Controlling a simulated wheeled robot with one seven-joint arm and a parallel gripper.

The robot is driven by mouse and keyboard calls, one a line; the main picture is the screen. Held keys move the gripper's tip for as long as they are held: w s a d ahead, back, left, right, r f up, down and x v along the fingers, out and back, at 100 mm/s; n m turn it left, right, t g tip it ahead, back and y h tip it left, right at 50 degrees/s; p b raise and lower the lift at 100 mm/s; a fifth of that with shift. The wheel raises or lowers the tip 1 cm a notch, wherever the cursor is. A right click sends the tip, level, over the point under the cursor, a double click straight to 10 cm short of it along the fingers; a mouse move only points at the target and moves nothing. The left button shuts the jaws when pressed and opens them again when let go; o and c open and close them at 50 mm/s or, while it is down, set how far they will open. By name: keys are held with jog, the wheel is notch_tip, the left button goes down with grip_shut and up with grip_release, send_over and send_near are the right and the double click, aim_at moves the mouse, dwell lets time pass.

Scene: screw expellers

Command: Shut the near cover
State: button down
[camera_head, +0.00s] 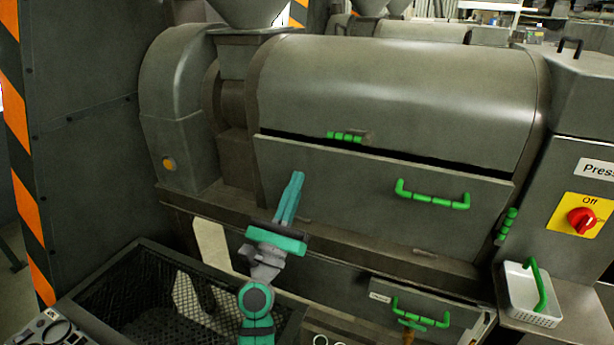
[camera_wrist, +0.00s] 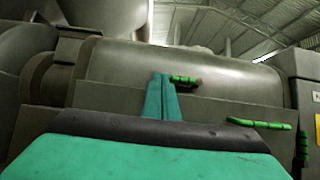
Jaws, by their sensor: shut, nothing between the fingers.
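The near cover (camera_head: 340,180) is a flat grey panel on the front of the press, with a green handle (camera_head: 432,197) at its right. Its top edge stands slightly off the rounded housing, leaving a dark gap that widens to the right. It also shows in the wrist view (camera_wrist: 225,112). My gripper (camera_head: 296,180) is shut and empty, its teal fingers pointing up in front of the cover's left part. In the wrist view the fingertips (camera_wrist: 161,78) overlap the cover's top edge. I cannot tell whether they touch the panel.
A small green handle (camera_head: 346,137) sits at the gap. A lower drawer with a green handle (camera_head: 420,320) is below. A white tray (camera_head: 527,292) and a red switch (camera_head: 581,220) are at right. A black mesh bin (camera_head: 110,300) stands at lower left.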

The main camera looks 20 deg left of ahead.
jog(key=s+a+r+n+t+y, duration=0.15)
jog(key=s+r+n+y, duration=0.35)
jog(key=n, duration=0.6)
jog(key=m+g+h, duration=0.5)
jog(key=m+g, duration=0.2)
jog(key=m, duration=2.2)
send_near(377, 160)
jog(key=x, duration=0.6)
jog(key=shift+w+r, duration=0.1)
jog(key=shift+w, duration=0.1)
